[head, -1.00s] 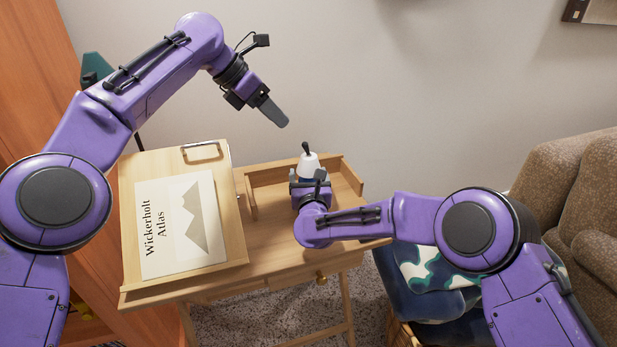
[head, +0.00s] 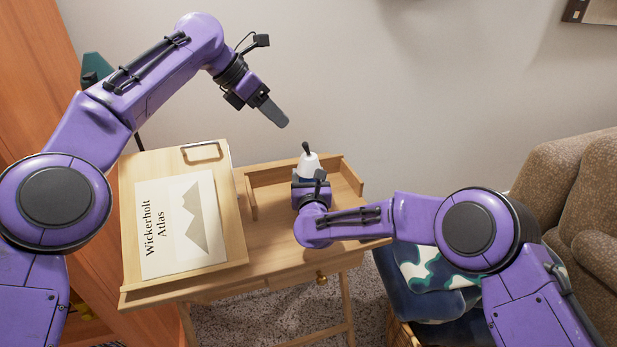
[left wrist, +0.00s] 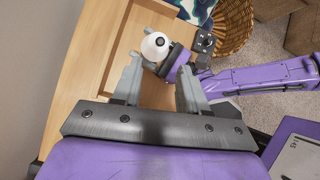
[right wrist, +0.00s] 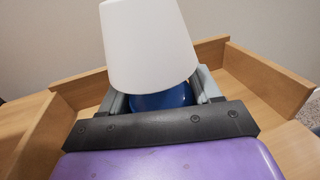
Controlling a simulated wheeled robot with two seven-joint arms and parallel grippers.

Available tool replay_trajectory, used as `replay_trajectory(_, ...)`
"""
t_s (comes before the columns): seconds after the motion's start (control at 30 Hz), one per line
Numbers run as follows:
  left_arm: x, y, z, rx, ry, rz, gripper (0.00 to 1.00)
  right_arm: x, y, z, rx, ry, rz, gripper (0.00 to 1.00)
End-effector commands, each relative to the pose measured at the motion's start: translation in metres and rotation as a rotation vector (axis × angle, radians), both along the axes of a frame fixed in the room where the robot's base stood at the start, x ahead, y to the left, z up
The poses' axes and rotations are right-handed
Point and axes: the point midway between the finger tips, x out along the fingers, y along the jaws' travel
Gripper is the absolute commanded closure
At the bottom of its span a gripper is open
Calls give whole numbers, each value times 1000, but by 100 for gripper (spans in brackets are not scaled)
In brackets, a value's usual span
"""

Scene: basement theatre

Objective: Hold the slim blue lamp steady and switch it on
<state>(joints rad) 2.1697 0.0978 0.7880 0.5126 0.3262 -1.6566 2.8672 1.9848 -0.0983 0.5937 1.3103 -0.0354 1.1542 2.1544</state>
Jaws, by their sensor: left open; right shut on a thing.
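The lamp has a white shade (head: 308,165) with a dark knob (head: 305,148) on top. It stands upright on the desk. In the right wrist view its blue body (right wrist: 162,98) shows below the shade (right wrist: 148,45). My right gripper (head: 311,181) is shut on this blue body, with one finger on each side. The lamp's foot is hidden. My left gripper (head: 272,112) is open and empty, above and to the left of the lamp, apart from it. In the left wrist view the shade (left wrist: 154,46) shows between the open fingers.
The wooden desk (head: 270,235) has low raised rails around its back part. A sloped board with a book labelled Wickerholt Atlas (head: 180,225) is on its left. A brown sofa (head: 570,190) and a basket with blue cloth (head: 420,290) are at the right. Space above the lamp is clear.

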Motion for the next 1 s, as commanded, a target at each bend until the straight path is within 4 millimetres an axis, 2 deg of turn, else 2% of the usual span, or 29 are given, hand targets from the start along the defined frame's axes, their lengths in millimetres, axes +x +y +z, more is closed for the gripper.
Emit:
replay_trajectory(0.2, 0, 0, 0, 0, 0, 0, 57, 0, 0, 0, 0, 0, -1, 78)
replay_trajectory(0.33, 0, 7, 10, -7, -15, 11, 100, 0, 0, 0, 0, 0, -1, 78)
replay_trajectory(0.37, 1, 15, 16, -13, -22, 22, 100, 0, 0, 0, 0, 0, -1, 78)
replay_trajectory(0.43, 3, 45, 28, -33, -32, 59, 100, 0, 0, 0, 0, 0, -1, 78)
replay_trajectory(0.5, -4, 79, 27, -67, -2, 92, 100, 0, 0, 0, 0, 0, -1, 78)
replay_trajectory(0.6, -15, 108, 14, -172, 24, 115, 100, 0, 0, 0, 0, 0, 0, 78)
replay_trajectory(0.73, -33, 121, -9, -338, 9, 116, 100, 0, 0, 0, 0, 0, 0, 78)
replay_trajectory(0.87, -54, 113, -38, -485, -36, 121, 100, 0, 0, 0, 0, 0, 0, 78)
replay_trajectory(1.0, -72, 87, -71, -549, -102, 133, 100, 0, 0, 0, 0, 0, 0, 78)
